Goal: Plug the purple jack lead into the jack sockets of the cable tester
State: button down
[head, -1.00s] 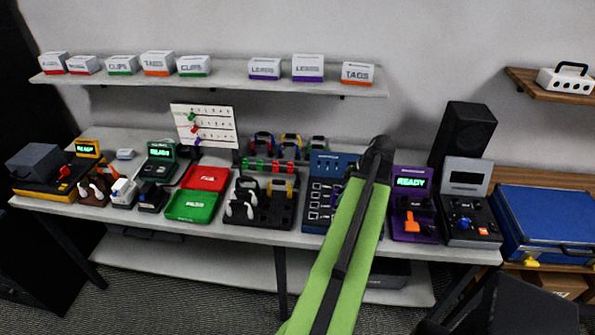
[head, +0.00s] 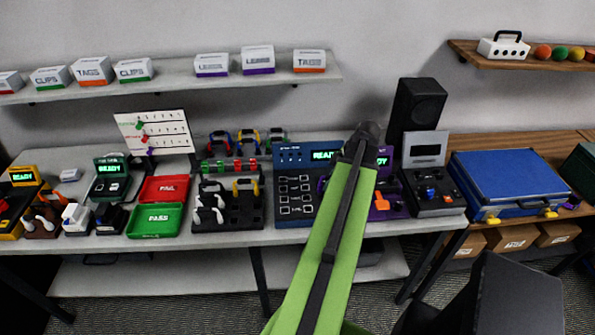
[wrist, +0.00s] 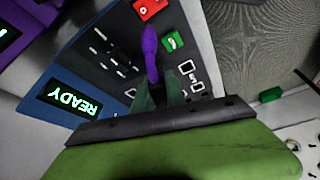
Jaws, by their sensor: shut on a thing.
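The cable tester (head: 293,192) is the blue unit at the middle of the bench, with a lit READY screen; its sloped face has rows of outlined sockets. In the wrist view the tester (wrist: 72,72) fills the left and middle. The purple lead (wrist: 150,48) is between my gripper's fingers (wrist: 157,92), which are shut on it over the tester's face. I cannot tell whether its plugs touch any socket. In the head view my arm hides the gripper and the tester's right part; a small purple bit (head: 322,184) shows beside the arm.
A black cable rack (head: 228,212) with white and yellow leads stands left of the tester. Green PASS (head: 155,222) and red FAIL (head: 165,189) trays lie further left. A purple tester (head: 394,207) and a grey tester (head: 434,190) stand to the right, before a black speaker (head: 415,103).

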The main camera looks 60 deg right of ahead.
jog(key=w+a+r+n+y+p, duration=0.1)
jog(key=w+a+r+n+p, duration=0.15)
jog(key=w, duration=0.35)
jog(key=w+a+r+n+p, duration=0.1)
jog(key=w+a, duration=0.2)
jog(key=w, duration=0.2)
notch_tip(320, 180, down, 5)
jog(key=b, duration=0.5)
jog(key=shift+w+f, duration=0.1)
jog(key=shift+f, duration=0.05)
jog(key=shift+f, duration=0.1)
dwell(0.6)
jog(key=shift+f+b, duration=0.35)
jog(key=shift+b, duration=0.25)
jog(key=shift+f+b, duration=0.45)
dwell(0.5)
jog(key=c, duration=1.3)
grip_release()
jog(key=shift+o, duration=0.2)
